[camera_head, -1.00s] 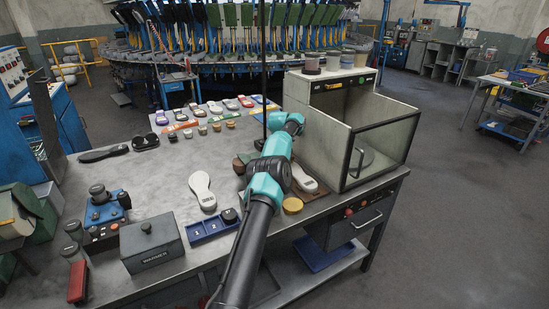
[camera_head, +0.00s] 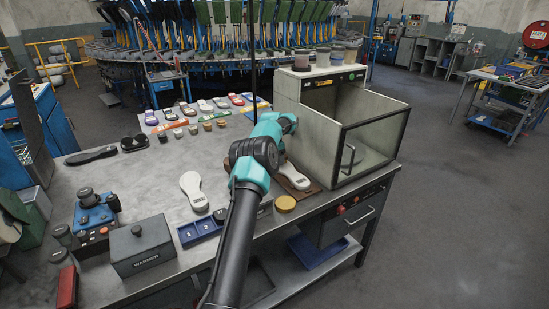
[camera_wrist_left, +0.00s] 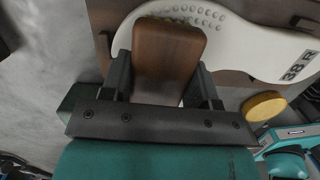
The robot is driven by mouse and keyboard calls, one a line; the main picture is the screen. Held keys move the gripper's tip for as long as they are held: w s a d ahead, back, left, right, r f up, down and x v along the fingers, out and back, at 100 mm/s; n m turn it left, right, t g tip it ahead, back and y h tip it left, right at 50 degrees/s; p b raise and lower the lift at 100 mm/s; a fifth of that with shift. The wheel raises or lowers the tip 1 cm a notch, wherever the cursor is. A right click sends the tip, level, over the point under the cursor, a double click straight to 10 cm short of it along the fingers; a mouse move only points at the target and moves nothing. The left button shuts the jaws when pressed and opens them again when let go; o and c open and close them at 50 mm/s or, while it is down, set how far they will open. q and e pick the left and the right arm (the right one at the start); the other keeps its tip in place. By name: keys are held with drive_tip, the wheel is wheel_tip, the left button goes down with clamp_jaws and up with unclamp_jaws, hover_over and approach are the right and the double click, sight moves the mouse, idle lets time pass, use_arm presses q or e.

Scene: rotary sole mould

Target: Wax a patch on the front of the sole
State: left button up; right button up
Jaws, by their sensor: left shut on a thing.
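A white sole (camera_head: 294,176) marked 38R lies on a brown board (camera_head: 310,193) in front of the box-shaped cabinet. My arm hides its front end in the head view. In the left wrist view the sole (camera_wrist_left: 225,40) shows rows of small dimples on its front part. My left gripper (camera_wrist_left: 165,85) is shut on a brown wood-like block (camera_wrist_left: 168,48), which overlaps the sole's front edge in the picture. I cannot tell whether the block touches the sole. The fingers are hidden in the head view. A round yellow tin (camera_head: 285,203) stands near the board; it also shows in the wrist view (camera_wrist_left: 263,106). My right gripper is not in view.
The table's front edge runs close by the tin.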

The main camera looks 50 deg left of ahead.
use_arm(q)
drive_tip(key=shift+w+d+f, duration=0.15)
drive_tip(key=shift+w+d, duration=0.2)
drive_tip(key=shift+d, duration=0.3)
drive_tip(key=shift+s+d+r, duration=0.1)
drive_tip(key=shift+s+r, duration=0.1)
drive_tip(key=shift+s, duration=0.45)
drive_tip(key=shift+s+a+r, duration=0.1)
drive_tip(key=shift+s+a, duration=0.3)
drive_tip(key=shift+s, duration=0.45)
drive_tip(key=shift+s+a+r, duration=0.1)
drive_tip(key=shift+r, duration=2.95)
drive_tip(key=shift+r, duration=0.1)
drive_tip(key=shift+r, duration=1.4)
